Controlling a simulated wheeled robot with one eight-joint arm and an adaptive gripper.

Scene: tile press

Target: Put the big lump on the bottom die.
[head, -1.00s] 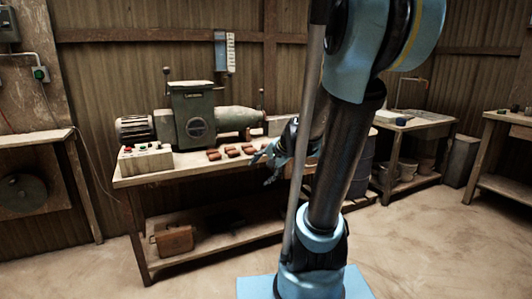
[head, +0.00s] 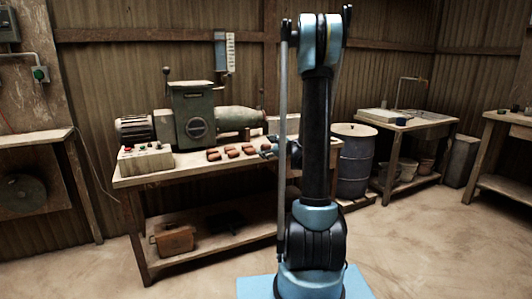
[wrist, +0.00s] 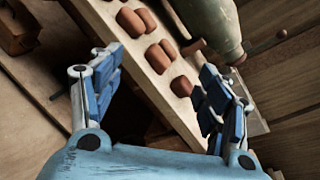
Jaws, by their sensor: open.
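Several reddish-brown clay lumps (head: 232,151) lie in short rows on the workbench (head: 150,180) in the head view. The lumps (wrist: 158,57) also show in the wrist view, on the bench's pale top. I cannot tell which one is the big lump. My gripper (head: 268,152) is at the right of the lumps in the head view, partly hidden by my arm. In the wrist view my gripper (wrist: 160,75) is open and empty, its blue fingers spread wide, with the lumps beyond and between them. I cannot make out the bottom die.
A green machine (head: 195,118) with a long barrel stands at the bench's back, behind the lumps. A control box (head: 146,158) stands at the bench's left end. A brown box (head: 174,239) is on the lower shelf. A blue drum (head: 355,165) stands right of the bench.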

